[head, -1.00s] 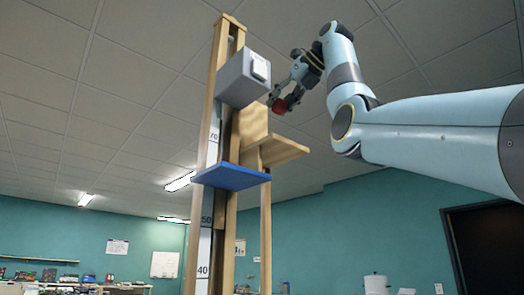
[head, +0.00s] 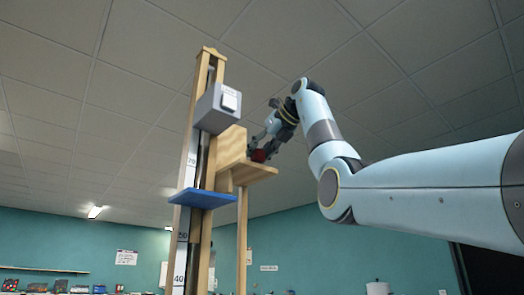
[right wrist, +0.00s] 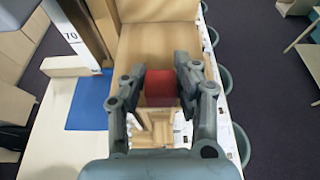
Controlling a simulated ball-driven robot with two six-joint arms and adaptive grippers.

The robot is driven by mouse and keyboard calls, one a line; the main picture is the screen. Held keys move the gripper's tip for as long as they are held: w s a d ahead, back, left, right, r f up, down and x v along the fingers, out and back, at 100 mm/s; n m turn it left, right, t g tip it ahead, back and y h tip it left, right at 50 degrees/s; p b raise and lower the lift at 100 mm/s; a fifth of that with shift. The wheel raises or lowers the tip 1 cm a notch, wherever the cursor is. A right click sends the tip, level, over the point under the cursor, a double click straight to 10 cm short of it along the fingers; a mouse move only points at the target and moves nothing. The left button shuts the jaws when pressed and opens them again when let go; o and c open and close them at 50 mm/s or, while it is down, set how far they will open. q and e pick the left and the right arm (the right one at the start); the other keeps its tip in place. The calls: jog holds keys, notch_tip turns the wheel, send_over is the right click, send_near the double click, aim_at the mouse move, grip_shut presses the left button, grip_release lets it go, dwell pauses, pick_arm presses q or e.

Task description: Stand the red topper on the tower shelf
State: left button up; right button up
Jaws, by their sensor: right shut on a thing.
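The red topper (head: 259,155) is held between the fingers of my right gripper (head: 262,150). In the right wrist view the red topper (right wrist: 160,84) sits between the two dark fingers of the right gripper (right wrist: 160,90). The tower shelf (head: 252,174) is a light wooden board on the tower's right side, with an upright wooden panel (head: 231,147) at its left. In the head view the topper appears just above the shelf's right part; I cannot tell whether it touches. My left gripper is not in view.
The tall wooden tower (head: 190,150) carries a grey box (head: 212,110) higher up, left of my gripper. A blue platform (head: 200,198) juts out lower left of the shelf. The space right of the shelf and below my arm looks clear.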

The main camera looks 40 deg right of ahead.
jog(key=o, duration=0.6)
jog(key=x, duration=0.2)
jog(key=shift+w+a+f, duration=0.2)
jog(key=shift+w+a, duration=0.05)
jog(key=shift+a, duration=0.1)
jog(key=shift+c, duration=0.2)
jog(key=shift+o, duration=1.2)
jog(key=shift+w+a, duration=0.15)
jog(key=shift+w, duration=0.15)
jog(key=shift+o, duration=0.8)
jog(key=shift+s+d+r, duration=0.2)
jog(key=shift+s+d, duration=0.1)
jog(key=shift+s, duration=0.5)
jog(key=shift+w, duration=0.1)
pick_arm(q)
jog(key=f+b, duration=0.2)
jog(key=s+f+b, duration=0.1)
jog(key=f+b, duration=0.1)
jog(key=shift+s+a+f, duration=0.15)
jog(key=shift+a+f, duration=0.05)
pick_arm(e)
jog(key=v, duration=1.1)
jog(key=shift+s+r, duration=0.3)
jog(key=shift+w, duration=0.1)
